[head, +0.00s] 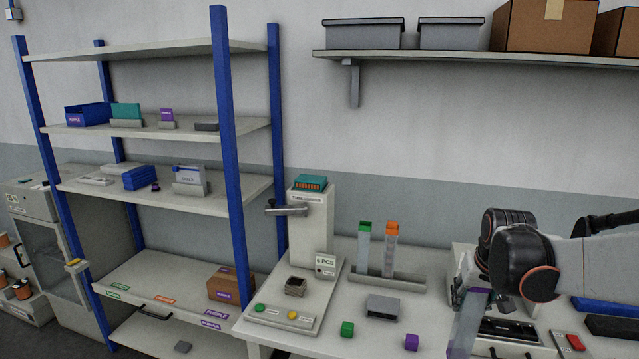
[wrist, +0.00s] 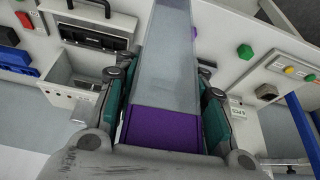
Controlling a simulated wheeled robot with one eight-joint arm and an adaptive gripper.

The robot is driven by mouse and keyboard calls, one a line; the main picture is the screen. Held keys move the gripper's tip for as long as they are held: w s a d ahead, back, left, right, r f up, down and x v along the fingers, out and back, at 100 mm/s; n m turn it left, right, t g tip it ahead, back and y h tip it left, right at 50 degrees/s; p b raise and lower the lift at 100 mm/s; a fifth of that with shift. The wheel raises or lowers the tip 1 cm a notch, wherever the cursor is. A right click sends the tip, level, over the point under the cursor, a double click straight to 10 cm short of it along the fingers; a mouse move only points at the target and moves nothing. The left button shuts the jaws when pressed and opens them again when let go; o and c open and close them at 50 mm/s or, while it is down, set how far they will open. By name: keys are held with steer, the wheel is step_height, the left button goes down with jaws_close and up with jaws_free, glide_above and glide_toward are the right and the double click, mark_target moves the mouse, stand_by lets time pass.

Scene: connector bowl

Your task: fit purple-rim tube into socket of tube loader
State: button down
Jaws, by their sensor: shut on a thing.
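The purple-rim tube (wrist: 168,60) is a long clear square tube with a purple end. It runs between the green-padded fingers of my gripper (wrist: 165,118) in the wrist view, with the purple rim nearest the camera. My gripper is shut on it. In the head view the tube (head: 465,325) hangs tilted below my gripper at the right, above the bench. A white machine (head: 311,225), apparently the tube loader, stands left of centre with a small label starting "TUBE". Its socket is not clearly distinguishable. My gripper is well to the right of it.
A grey rack (head: 410,284) holds upright green-rim (head: 364,245) and orange-rim (head: 391,250) tubes between machine and gripper. A grey block (head: 382,306), green cube (head: 347,329) and purple cube (head: 411,342) stand on the bench. Blue-post shelving (head: 230,150) is at left; a wall shelf (head: 480,56) is above.

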steer(key=s+a+f+n+b, duration=0.1)
steer(key=a+f, duration=0.3)
steer(key=f, duration=0.4)
steer(key=s+a+f+b, duration=0.2)
steer(key=a+f+b, duration=0.2)
steer(key=f, duration=0.4)
steer(key=s+a+f+n+y+b, duration=0.1)
steer(key=s+a+f+b, duration=0.1)
steer(key=a+f, duration=0.3)
step_height(320, 180, down, 4)
steer(key=shift+a+f+n, duration=0.1)
steer(key=shift+a+n, duration=0.2)
steer(key=shift+a, duration=0.1)
